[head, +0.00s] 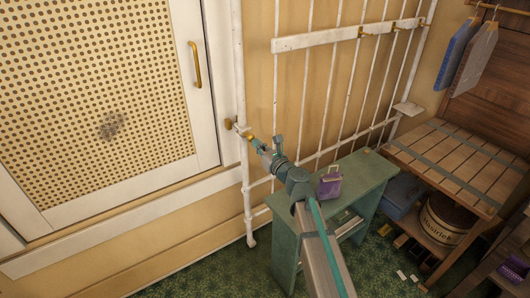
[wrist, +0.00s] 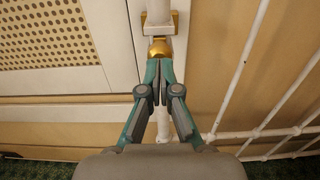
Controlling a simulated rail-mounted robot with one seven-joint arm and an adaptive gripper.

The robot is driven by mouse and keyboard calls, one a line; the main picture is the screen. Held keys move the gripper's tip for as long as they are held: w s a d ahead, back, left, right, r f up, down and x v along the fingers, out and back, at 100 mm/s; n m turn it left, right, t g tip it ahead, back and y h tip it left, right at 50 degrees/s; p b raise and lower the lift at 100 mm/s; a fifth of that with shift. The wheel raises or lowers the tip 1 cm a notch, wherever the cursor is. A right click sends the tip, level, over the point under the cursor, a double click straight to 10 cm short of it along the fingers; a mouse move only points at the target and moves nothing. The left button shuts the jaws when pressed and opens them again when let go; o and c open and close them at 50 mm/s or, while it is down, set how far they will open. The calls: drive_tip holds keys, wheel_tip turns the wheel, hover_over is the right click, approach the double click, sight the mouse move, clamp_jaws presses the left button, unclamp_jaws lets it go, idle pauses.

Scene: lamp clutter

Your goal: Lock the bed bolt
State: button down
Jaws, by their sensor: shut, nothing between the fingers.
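The brass bed bolt (head: 231,124) is on the white upright post of the metal bed frame. Its brass knob (wrist: 160,47) shows in the wrist view just beyond my fingertips, below a pale brass-edged bracket on the post. My gripper (head: 256,144) is at the post, close to the bolt's brass end. In the wrist view, the fingers of my gripper (wrist: 159,72) are drawn together with nothing between them. The tips overlap the knob's lower edge, and I cannot tell whether they touch it. The bolt's lower side is hidden by the fingers.
A white door with a perforated panel (head: 60,90) and brass handle (head: 195,64) stands left of the post. White bed bars (head: 350,85) rise behind my arm. A green bench (head: 358,172) with a purple bag (head: 330,183) is under my arm. A slatted shelf (head: 450,165) stands right.

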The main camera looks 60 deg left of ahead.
drive_tip(key=shift+a, duration=0.5)
drive_tip(key=a, duration=0.3)
drive_tip(key=shift+w+a, duration=0.1)
drive_tip(key=shift+a, duration=0.15)
drive_tip(key=shift+d+r, duration=0.1)
drive_tip(key=shift+d, duration=0.1)
drive_tip(key=d, duration=1.4)
